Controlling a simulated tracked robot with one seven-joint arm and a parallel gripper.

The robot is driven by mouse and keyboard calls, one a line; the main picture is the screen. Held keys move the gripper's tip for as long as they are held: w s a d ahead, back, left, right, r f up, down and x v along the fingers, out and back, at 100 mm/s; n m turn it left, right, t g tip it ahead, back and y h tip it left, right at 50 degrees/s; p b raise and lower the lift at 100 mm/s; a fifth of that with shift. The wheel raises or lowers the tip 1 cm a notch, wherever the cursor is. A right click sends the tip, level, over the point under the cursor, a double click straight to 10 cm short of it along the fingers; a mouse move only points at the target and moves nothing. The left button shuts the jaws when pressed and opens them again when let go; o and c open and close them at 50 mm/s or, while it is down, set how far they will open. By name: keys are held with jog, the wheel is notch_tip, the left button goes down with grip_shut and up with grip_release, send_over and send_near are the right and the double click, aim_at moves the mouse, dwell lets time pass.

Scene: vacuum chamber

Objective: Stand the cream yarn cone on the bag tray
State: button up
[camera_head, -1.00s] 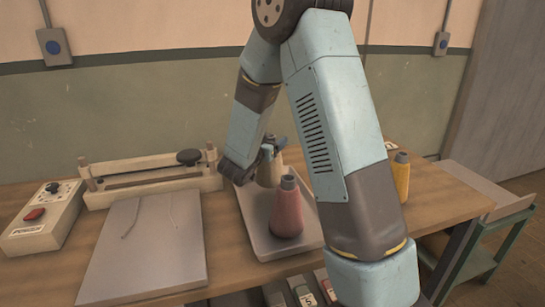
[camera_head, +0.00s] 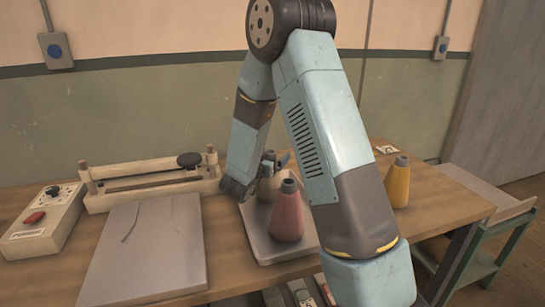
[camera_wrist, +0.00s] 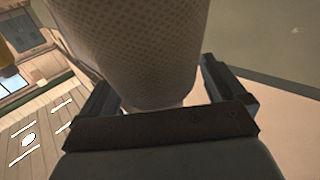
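The cream yarn cone (camera_head: 267,190) is upright in my gripper (camera_head: 271,163), at the back part of the grey bag tray (camera_head: 262,248). In the head view it is partly hidden behind the pink-red cone. In the wrist view the cone (camera_wrist: 140,50) fills the space between the two fingers of my gripper (camera_wrist: 160,100), which are shut on its narrower end. The cone's base is hidden, so I cannot tell whether it touches the tray.
A pink-red cone (camera_head: 287,216) stands on the tray in front of the cream one. A yellow cone (camera_head: 398,184) stands on the table to the right. A bag sealer (camera_head: 150,181), a flat grey plate (camera_head: 150,250) and a control box (camera_head: 42,222) are at the left.

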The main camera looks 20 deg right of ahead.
jog(key=v, duration=1.2)
notch_tip(320, 180, up, 12)
jog(key=w+a+n+y, duration=0.1)
jog(key=a+n+y, duration=0.25)
jog(key=y, duration=0.85)
jog(key=s+d+r+n+g, duration=0.1)
jog(key=s+d+g, duration=0.1)
jog(key=s, duration=0.8)
jog(key=s+d+r+n+g, duration=0.2)
jog(key=s+d, duration=0.3)
jog(key=s, duration=0.4)
jog(key=s+d+r+n+g, duration=0.1)
jog(key=s+d+n+g, duration=0.1)
jog(key=s, duration=0.8)
jog(key=shift+s+d+r+g+y, duration=0.4)
jog(key=shift+d+g, duration=0.2)
jog(key=shift+d, duration=0.2)
jog(key=shift+n, duration=0.25)
